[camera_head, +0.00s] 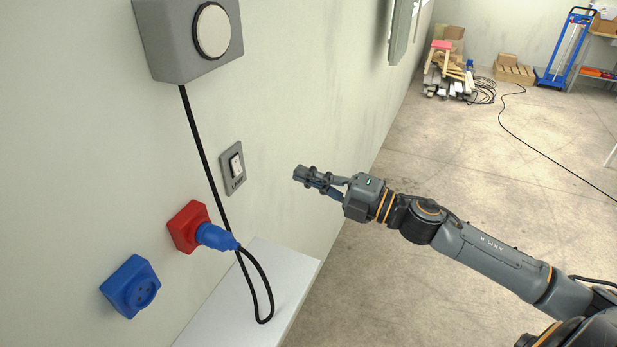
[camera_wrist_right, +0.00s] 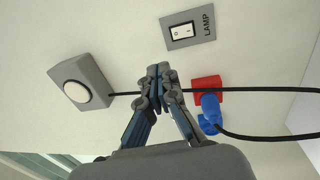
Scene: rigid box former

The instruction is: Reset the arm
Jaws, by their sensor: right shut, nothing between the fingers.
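My right gripper (camera_head: 302,174) is shut and empty. It is held in the air in front of the wall, to the right of the lamp switch (camera_head: 235,166). In the right wrist view its fingertips (camera_wrist_right: 158,72) meet, with the lamp switch (camera_wrist_right: 192,30) above them. My right arm reaches in from the lower right of the head view. My left gripper is not in view.
A blue plug (camera_head: 215,237) sits in the red socket (camera_head: 188,226). Its black cable runs up to a grey lamp box (camera_head: 188,40). An empty blue socket (camera_head: 131,287) is lower left. A white shelf (camera_head: 285,262) stands below. Open floor (camera_head: 480,170) lies right.

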